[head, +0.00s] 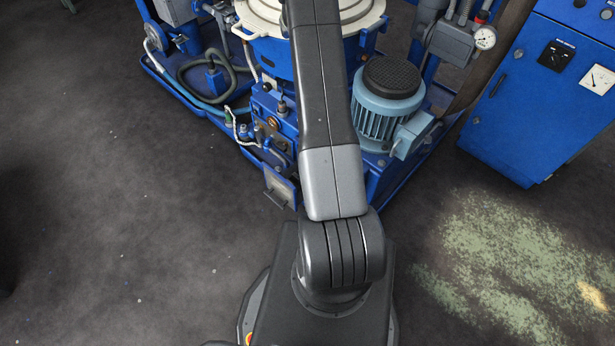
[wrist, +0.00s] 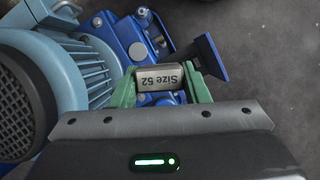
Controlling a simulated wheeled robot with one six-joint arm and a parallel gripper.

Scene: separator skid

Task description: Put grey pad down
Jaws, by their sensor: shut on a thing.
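The grey pad (wrist: 160,78) is a small metallic block marked "Size 52", its lettering upside down in the wrist view. My gripper (wrist: 160,89) has green fingers, one on each side of the pad, and is shut on it. The pad is over or in front of blue machine parts; I cannot tell whether it touches them. In the head view my arm hides the gripper and the pad.
A light-blue motor (head: 388,105) with a black ribbed cap stands on the blue skid; it also fills the left of the wrist view (wrist: 70,75). A blue bracket (wrist: 211,58) is close right of the pad. A blue cabinet (head: 540,95) stands right. Floor at left is clear.

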